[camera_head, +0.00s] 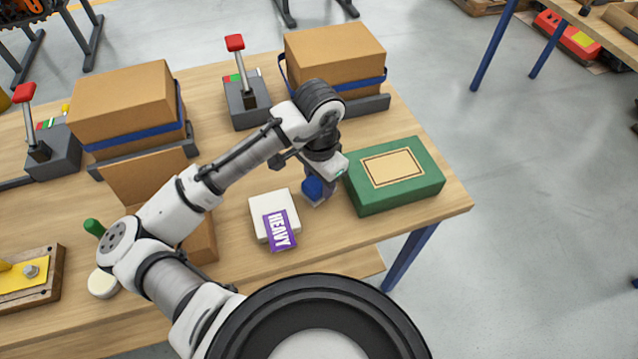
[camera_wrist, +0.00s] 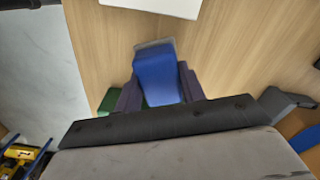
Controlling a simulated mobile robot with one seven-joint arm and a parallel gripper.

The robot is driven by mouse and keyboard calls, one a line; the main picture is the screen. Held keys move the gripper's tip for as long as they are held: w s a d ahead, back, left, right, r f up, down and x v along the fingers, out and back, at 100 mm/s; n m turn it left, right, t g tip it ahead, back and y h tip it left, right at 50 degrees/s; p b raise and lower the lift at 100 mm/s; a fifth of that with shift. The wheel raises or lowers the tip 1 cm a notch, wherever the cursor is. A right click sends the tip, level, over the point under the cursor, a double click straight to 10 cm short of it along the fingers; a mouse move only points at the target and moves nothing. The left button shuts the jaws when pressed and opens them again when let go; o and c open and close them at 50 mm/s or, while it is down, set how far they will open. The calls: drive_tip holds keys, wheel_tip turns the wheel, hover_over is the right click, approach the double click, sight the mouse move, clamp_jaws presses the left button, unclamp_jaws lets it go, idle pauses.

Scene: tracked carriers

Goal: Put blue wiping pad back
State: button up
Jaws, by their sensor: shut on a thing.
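The blue wiping pad (camera_head: 312,188) is held in my gripper (camera_head: 319,196), just left of the green box, in the head view. In the wrist view the blue pad (camera_wrist: 158,78) sits between the two dark fingers of my gripper (camera_wrist: 158,88), with a greyish edge at its far end. My gripper is shut on it. My wrist covers part of the pad in the head view. I cannot tell whether the pad touches the table.
A green box (camera_head: 395,178) with a tan label stands right of my gripper. A white block (camera_head: 270,208) with a purple HEAVY tag (camera_head: 280,231) lies to the left. Cardboard boxes (camera_head: 335,55) and red-handled levers (camera_head: 236,55) stand behind. Bare wood (camera_head: 350,228) shows in front.

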drive_tip(key=shift+f, duration=1)
drive_tip(key=shift+f, duration=0.15)
drive_tip(key=o, duration=1.1)
wheel_tip(320, 180, up, 12)
drive_tip(key=shift+b, duration=0.3)
drive_tip(key=shift+r, duration=0.2)
